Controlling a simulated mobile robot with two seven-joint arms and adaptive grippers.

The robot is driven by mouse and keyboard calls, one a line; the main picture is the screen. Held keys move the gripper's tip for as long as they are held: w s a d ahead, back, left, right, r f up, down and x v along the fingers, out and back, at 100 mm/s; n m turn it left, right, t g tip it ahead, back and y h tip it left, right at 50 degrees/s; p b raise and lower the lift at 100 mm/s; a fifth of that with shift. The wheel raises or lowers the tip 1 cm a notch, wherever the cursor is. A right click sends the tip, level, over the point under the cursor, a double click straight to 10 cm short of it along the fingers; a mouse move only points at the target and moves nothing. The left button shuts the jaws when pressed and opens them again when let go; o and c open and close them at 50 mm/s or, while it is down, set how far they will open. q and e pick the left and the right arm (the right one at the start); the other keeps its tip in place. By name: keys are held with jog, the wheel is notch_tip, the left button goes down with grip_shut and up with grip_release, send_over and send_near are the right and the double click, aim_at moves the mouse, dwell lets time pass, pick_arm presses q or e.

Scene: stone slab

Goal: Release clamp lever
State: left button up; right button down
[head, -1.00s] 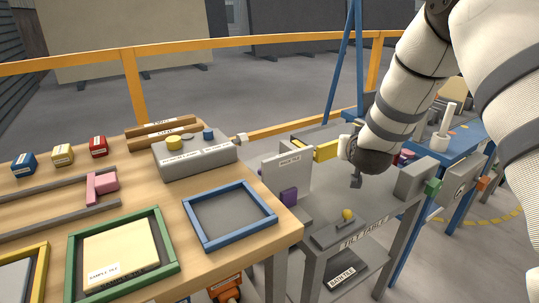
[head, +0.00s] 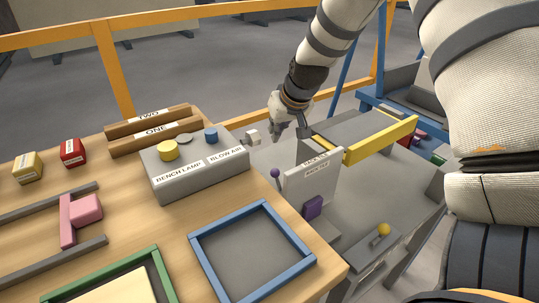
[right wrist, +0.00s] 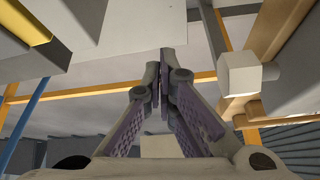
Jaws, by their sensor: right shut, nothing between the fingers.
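My right gripper (head: 284,132) is shut and empty, pointing down beyond the right end of the grey control box. Its closed fingertips show in the right wrist view (right wrist: 167,58). No label marks a clamp lever. Lever-like parts near the tilt table (head: 408,210) are a long yellow bar (head: 380,140) right of my gripper, a thin rod with a purple knob (head: 275,173) below it, and a yellow ball knob (head: 383,229) on a grey plate. A white upright plate (head: 312,180) carries a purple block (head: 313,206). My left gripper is out of view.
Wooden bars (head: 153,135), a blue frame (head: 206,262) and a pink block (head: 86,208) occupy the bench. An orange rail (head: 195,15) runs behind.

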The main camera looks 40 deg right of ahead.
aim_at(277, 180)
jog(key=x, duration=0.3)
jog(key=b+x, duration=0.1)
jog(key=x, duration=0.7)
jog(key=shift+s+f, duration=0.2)
jog(key=shift+s, duration=0.1)
jog(key=shift+s+a+r+p, duration=0.2)
jog(key=shift+s+r+p, duration=0.1)
jog(key=shift+s, duration=0.25)
jog(key=shift+s+a+r+p, duration=0.15)
jog(key=shift+s+a+r, duration=0.15)
jog(key=shift+s, duration=0.6)
jog(key=shift+s+a+f, duration=0.1)
jog(key=shift+s+f, duration=0.15)
jog(key=shift+f, duration=0.05)
jog(key=shift+w+f, duration=0.1)
